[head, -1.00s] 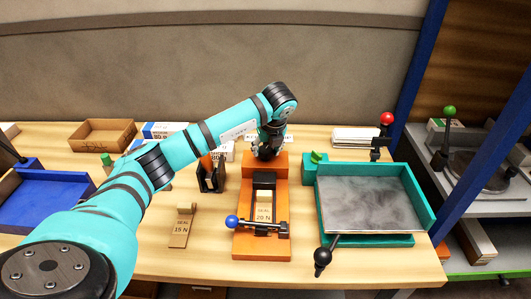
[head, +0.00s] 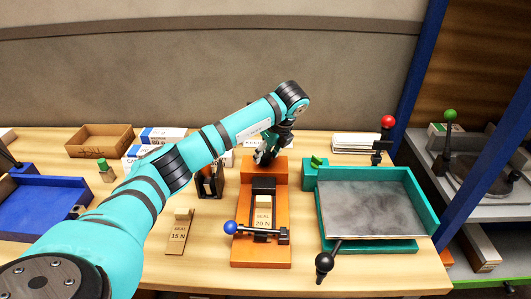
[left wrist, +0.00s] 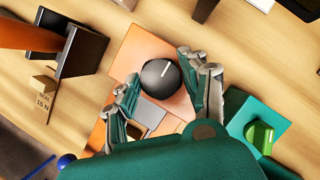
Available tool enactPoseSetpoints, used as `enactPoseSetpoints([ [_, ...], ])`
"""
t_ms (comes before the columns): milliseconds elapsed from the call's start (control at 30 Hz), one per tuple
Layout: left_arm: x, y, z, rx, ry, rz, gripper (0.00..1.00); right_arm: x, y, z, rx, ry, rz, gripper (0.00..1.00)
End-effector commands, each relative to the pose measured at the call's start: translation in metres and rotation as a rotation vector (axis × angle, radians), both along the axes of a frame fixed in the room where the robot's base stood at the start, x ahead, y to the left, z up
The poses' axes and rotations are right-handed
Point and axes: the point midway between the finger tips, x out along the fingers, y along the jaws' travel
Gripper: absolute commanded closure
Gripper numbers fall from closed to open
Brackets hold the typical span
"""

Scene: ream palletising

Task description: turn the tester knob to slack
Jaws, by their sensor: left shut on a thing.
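The orange tester (head: 262,250) stands on the wooden table, its black channel holding a wooden block marked 20 N (head: 263,217). Its round black knob (left wrist: 160,76) has a white pointer line, which points up and slightly right in the left wrist view. My left gripper (left wrist: 160,68) is shut on the knob, with a finger on each side. In the head view the gripper (head: 268,152) is above the tester's raised far end and hides the knob. Any scale marks for slack are not readable. My right gripper is not in view.
A green tray with a grey plate (head: 432,213) stands close on the right, with a green knob (left wrist: 260,137) nearby. A blue-ended lever (head: 231,227) crosses the tester's front.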

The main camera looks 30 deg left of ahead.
Motion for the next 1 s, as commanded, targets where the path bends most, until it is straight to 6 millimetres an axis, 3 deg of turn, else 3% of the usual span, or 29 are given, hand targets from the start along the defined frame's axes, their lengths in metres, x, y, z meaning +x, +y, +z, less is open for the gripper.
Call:
enactPoseSetpoints([
  [200, 0.001, 0.0, 0.002, 0.0, -0.005, 0.001, 0.87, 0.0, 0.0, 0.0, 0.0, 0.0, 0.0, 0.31],
  [233, 0.001, 0.0, 0.002, 0.0, -0.005, 0.001, 0.53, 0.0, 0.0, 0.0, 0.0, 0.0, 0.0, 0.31],
  [400, 0.001, 0.0, 0.001, 0.0, -0.003, 0.0, 0.31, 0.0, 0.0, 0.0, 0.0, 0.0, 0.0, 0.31],
  [767, 0.0, -0.002, 0.006, 0.0, -0.001, -0.002, 0.31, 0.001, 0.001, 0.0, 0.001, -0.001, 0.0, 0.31],
  [1000, -0.003, -0.019, 0.047, -0.001, -0.007, -0.004, 0.31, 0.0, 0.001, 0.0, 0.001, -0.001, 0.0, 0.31],
])
